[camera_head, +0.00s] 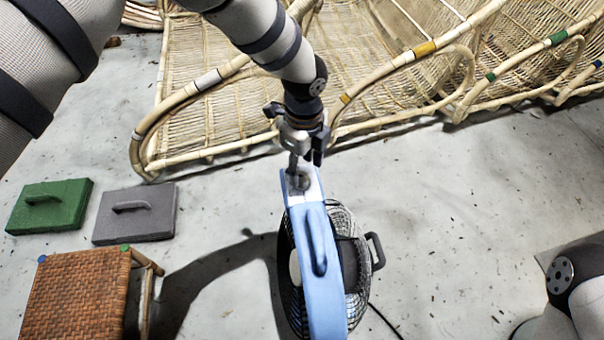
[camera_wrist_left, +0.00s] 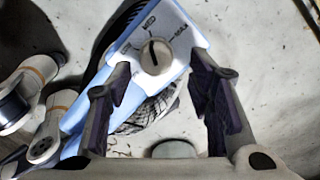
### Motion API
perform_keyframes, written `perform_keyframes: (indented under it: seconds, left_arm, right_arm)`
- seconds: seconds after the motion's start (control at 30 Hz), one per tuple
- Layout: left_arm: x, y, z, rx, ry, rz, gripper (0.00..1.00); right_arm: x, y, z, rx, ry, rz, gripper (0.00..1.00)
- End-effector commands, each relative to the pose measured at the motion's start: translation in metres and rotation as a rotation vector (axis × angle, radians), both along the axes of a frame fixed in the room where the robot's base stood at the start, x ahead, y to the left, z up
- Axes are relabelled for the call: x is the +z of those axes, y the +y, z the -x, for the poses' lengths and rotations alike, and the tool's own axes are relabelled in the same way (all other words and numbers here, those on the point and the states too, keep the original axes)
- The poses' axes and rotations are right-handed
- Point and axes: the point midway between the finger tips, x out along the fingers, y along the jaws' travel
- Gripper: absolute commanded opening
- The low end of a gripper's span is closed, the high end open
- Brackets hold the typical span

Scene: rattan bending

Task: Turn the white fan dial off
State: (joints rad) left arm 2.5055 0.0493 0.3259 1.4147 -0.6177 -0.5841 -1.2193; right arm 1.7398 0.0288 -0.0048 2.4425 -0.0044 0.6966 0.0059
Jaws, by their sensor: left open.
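A blue floor fan (camera_head: 325,275) with a black wire cage stands on the floor, seen from above. Its white dial panel (camera_head: 312,187) is on top, under my left gripper (camera_head: 301,160). Contact cannot be told. My right gripper is out of view.
Rattan loungers (camera_head: 400,80) fill the back. A green case (camera_head: 65,208) and a grey case (camera_head: 150,228) lie at left, with a woven stool (camera_head: 75,300) in front. A cord (camera_head: 383,318) runs from the fan. Floor to the right is mostly clear.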

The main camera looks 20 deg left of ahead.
Motion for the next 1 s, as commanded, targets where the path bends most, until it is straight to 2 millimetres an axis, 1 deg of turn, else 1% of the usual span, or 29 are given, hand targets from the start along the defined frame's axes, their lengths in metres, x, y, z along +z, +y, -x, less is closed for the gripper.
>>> perform_keyframes:
  seconds: [0.03, 0.1, 0.2, 0.47, 0.5, 0.57, 0.6, 0.67, 0.7, 1.0]
  left_arm:
    - [-0.013, 0.0, 0.001, 0.0, 0.004, -0.001, 0.47]
    - [-0.023, 0.0, 0.001, 0.001, 0.003, -0.001, 0.47]
    - [-0.031, 0.0, 0.001, 0.001, 0.001, 0.001, 0.47]
    - [-0.033, 0.0, 0.0, 0.002, -0.001, 0.001, 0.47]
    - [-0.033, 0.0, 0.0, 0.002, 0.0, 0.001, 0.45]
    - [-0.033, 0.0, 0.0, 0.002, 0.0, 0.001, 0.31]
    - [-0.033, 0.0, 0.001, 0.002, 0.0, 0.001, 0.22]
    - [-0.033, 0.0, 0.001, 0.002, 0.0, 0.001, 0.09]
    - [-0.033, 0.0, 0.001, 0.002, 0.0, 0.001, 0.0]
    - [-0.033, 0.0, 0.001, 0.023, 0.0, 0.001, 0.0]
  right_arm:
    - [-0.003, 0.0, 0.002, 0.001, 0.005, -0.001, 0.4]
    - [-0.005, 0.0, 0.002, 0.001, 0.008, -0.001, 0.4]
    - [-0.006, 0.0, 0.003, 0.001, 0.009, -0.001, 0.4]
    - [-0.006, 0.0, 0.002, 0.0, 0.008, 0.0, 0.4]
    - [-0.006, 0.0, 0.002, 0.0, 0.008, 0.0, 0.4]
    - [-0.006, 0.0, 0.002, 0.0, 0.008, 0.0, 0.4]
    - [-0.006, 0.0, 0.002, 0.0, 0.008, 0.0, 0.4]
    - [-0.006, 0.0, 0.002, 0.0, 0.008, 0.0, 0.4]
    - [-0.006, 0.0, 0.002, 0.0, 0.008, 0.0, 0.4]
    - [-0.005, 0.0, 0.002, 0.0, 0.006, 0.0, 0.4]
